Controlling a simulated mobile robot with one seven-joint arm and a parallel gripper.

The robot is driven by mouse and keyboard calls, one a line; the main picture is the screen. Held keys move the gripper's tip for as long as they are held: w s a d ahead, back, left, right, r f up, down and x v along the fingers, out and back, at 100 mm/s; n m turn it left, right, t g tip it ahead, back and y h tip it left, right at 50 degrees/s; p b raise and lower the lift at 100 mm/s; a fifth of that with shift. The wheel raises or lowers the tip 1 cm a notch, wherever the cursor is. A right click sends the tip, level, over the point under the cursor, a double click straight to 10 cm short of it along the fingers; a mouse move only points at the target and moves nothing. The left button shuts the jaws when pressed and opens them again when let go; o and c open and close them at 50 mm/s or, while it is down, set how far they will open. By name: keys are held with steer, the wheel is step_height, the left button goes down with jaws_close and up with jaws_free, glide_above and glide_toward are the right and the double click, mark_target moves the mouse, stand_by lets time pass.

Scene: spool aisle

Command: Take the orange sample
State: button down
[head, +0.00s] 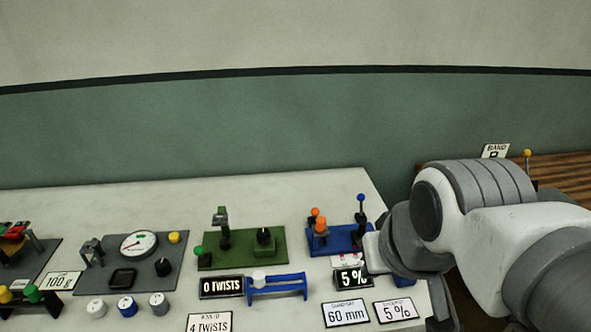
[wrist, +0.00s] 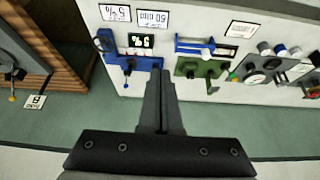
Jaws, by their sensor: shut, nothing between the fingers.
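No thing is clearly marked as the orange sample. Two orange pieces (head: 318,219) stand on the blue fixture (head: 341,239) at the right end of the white bench; I cannot tell whether either is the sample. A blue-knobbed lever stands beside them. The blue fixture also shows in the wrist view (wrist: 145,63), just beyond and left of my fingertips. My gripper (wrist: 162,78) is shut and empty, its fingers together. In the head view my arm reaches in from the right and the fingers are not clearly visible.
The white bench (head: 310,192) holds a green fixture (head: 240,250), a blue rack (head: 277,287), a grey panel with a dial (head: 139,245), and readouts "0 TWISTS" (head: 221,287) and "5 %" (head: 352,278). A brown wooden surface (head: 570,170) with an orange-topped stick (head: 527,154) lies right. A green wall stands behind.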

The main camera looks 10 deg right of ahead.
steer(key=c, duration=1.2)
jaws_free()
steer(key=shift+w+r, duration=0.15)
steer(key=shift+c, duration=0.2)
steer(key=o, duration=0.8)
steer(key=w+r+m+g, duration=0.1)
steer(key=w+r+m, duration=0.2)
steer(key=w, duration=0.3)
steer(key=shift+w+r+m, duration=0.3)
steer(key=shift+w, duration=0.05)
steer(key=m+g, duration=0.5)
steer(key=m, duration=0.9)
glide_above(321, 220)
steer(key=f, duration=2)
steer(key=shift+w+d+f, duration=0.3)
steer(key=shift+s+a+f, duration=0.15)
steer(key=shift+f, duration=1.2)
steer(key=shift+s+a+f, duration=0.15)
steer(key=shift+f, duration=1.2)
